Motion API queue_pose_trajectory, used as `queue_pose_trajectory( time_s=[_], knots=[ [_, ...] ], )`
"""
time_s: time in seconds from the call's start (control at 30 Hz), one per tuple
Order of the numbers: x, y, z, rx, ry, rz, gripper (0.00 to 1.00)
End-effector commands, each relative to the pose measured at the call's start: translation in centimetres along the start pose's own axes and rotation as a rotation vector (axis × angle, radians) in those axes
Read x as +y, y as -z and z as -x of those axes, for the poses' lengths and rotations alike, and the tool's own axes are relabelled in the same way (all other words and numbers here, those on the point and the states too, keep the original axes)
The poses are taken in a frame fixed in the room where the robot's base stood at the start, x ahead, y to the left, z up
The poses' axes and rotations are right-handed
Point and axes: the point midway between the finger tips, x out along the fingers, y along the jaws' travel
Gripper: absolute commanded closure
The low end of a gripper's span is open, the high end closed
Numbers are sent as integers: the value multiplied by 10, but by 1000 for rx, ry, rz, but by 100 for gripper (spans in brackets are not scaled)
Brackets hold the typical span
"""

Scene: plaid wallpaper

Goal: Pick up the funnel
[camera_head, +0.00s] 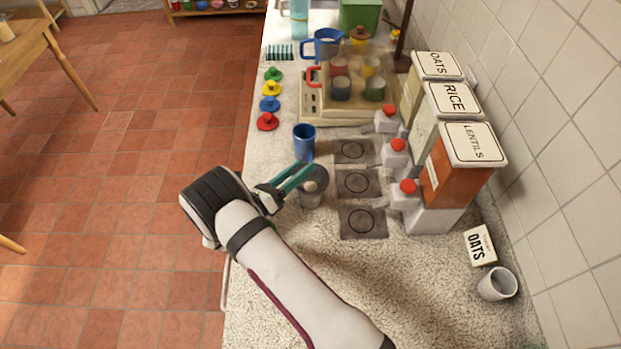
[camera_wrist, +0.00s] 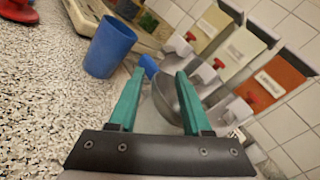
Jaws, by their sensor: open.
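My gripper (camera_head: 306,176) is open, low over the counter with its teal fingers pointing to the upper right. A grey, rounded, metal-looking piece, which I take to be the funnel (camera_head: 311,198), is at the fingers. In the wrist view the grey piece (camera_wrist: 172,104) lies between and beyond the two fingers of my gripper (camera_wrist: 158,74), partly hidden by the right finger. A small blue part (camera_wrist: 148,66) shows at its upper left; I cannot tell whether it belongs to it. I cannot tell whether the fingers touch the grey piece.
A blue cup (camera_head: 304,143) stands just beyond the gripper. Dark square pads (camera_head: 357,184) lie to the right, before the dispensers with red knobs (camera_head: 408,187). Colored lids (camera_head: 267,122) line the left edge.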

Motion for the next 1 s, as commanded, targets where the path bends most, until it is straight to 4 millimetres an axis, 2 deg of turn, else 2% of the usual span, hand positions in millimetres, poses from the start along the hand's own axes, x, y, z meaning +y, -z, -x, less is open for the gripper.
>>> queue_pose_trajectory(
  time_s=[0.03, 0.3, 0.77, 0.87, 1.0],
  knots=[
    [0, 0, 0, 0, 0, 0, 53],
    [0, 0, 0, 0, 0, 0, 100],
    [-1, -2, 0, 1, 0, 0, 100],
    [-7, -10, 0, 1, 1, -1, 100],
    [-20, -31, 0, 0, 1, -3, 100]
  ],
)
